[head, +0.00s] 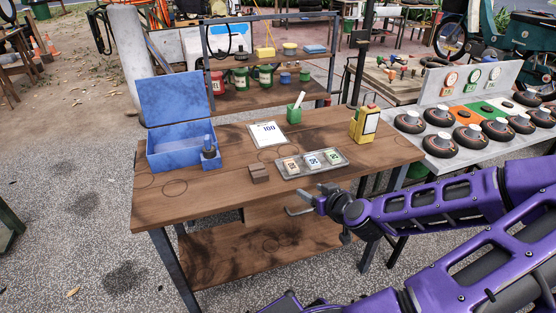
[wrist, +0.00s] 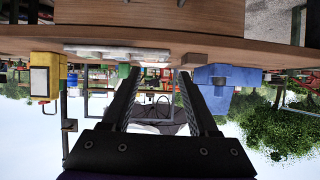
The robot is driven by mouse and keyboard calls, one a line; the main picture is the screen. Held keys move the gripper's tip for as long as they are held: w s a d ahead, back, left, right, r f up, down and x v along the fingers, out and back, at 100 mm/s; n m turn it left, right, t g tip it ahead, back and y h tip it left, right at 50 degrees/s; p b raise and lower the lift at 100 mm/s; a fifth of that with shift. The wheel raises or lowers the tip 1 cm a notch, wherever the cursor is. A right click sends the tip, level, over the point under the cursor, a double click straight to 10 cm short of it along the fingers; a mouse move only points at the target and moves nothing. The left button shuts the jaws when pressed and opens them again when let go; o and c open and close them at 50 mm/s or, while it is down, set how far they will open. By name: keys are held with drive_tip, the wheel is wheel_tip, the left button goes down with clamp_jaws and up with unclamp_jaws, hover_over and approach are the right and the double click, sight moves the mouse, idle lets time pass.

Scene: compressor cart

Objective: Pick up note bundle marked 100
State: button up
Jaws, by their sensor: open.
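A shallow grey tray (head: 318,170) on the wooden table holds three small note bundles side by side: one with orange (head: 291,165), one with blue (head: 313,160), one with green (head: 333,156). Their printed numbers are too small to read surely. A clipboard (head: 267,134) behind the tray shows "100". My gripper (head: 306,202) is open and empty in front of the table's near edge, close to the tray but apart from it. In the upside-down wrist view, the tray (wrist: 110,52) shows edge-on beyond the open fingers (wrist: 159,73); the bundles cannot be told apart there.
A small brown block (head: 259,173) lies left of the tray. An open blue box (head: 178,150) stands at the table's left. A green cup (head: 294,115) and a yellow device (head: 364,124) stand behind the tray. The table's front left is clear.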

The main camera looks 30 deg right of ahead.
wheel_tip(320, 180, up, 2)
drive_tip(key=d, duration=0.1)
drive_tip(key=t+b, duration=0.1)
drive_tip(key=b, duration=0.7)
approach(291, 164)
drive_tip(key=w, duration=0.1)
drive_tip(key=w+f, duration=0.1)
drive_tip(key=w, duration=0.1)
drive_tip(key=shift+h, duration=0.3)
drive_tip(key=shift+b+x, duration=0.3)
drive_tip(key=shift+x, duration=2.4)
drive_tip(key=shift+s+d+f, duration=0.1)
drive_tip(key=shift+f, duration=0.05)
drive_tip(key=shift+c, duration=0.2)
clamp_jaws()
